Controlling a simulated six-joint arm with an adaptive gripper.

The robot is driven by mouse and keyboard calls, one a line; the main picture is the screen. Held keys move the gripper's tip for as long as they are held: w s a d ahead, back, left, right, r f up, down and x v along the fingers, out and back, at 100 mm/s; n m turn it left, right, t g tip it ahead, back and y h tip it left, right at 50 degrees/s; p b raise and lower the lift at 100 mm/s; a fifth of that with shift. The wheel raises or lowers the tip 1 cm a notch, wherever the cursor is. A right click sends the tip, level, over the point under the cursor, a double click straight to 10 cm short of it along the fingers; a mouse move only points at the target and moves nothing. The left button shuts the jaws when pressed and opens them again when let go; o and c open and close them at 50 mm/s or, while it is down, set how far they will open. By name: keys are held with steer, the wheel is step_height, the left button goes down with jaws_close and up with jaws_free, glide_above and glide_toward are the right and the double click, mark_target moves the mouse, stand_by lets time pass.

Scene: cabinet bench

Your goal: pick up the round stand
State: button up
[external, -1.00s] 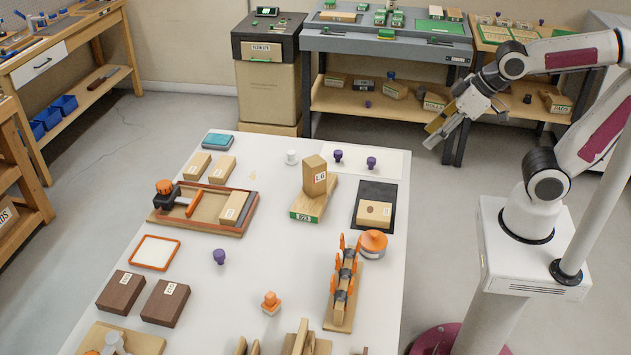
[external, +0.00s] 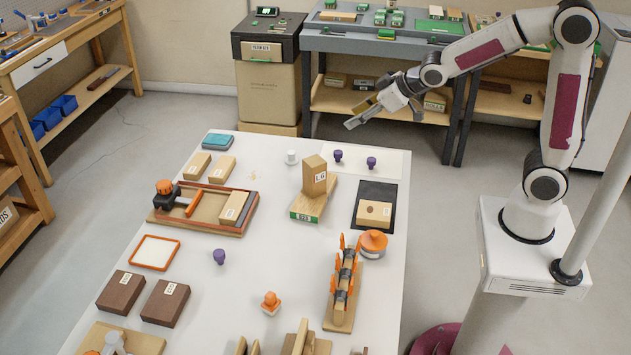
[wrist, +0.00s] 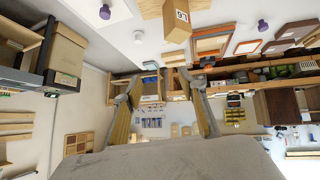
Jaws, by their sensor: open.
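Two round pieces could be the round stand, and I cannot tell which. One is a round piece with an orange top and pale base (external: 373,243), at the table's right side by the clamp rack. The other is a small white round piece (external: 291,157) near the far edge; it also shows in the wrist view (wrist: 138,37). My gripper (external: 357,113) is open and empty, raised in the air around the table's far edge, well apart from both. In the wrist view its two fingers (wrist: 166,85) are spread with nothing between them.
A tall block marked LG (external: 314,176) stands on a wooden base near the white piece. Two purple knobs (external: 338,156) (external: 371,163) stand to the right. The clamp rack (external: 344,284) is beside the orange-topped piece. A grey bench (external: 388,45) stands behind.

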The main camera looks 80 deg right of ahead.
steer(key=w+d+f+t, duration=0.2)
steer(key=w+d+f, duration=0.7)
steer(key=w+f, duration=0.25)
steer(key=t, duration=0.2)
glide_toward(296, 160)
steer(key=w+r, duration=0.2)
steer(key=r, duration=0.1)
steer(key=shift+y, duration=0.3)
steer(key=shift+d+f, duration=0.15)
steer(key=shift+f, duration=0.55)
steer(key=shift+x, duration=1.25)
steer(key=shift+w, duration=0.1)
steer(key=shift+x, duration=2.5)
steer(key=shift+d, duration=0.1)
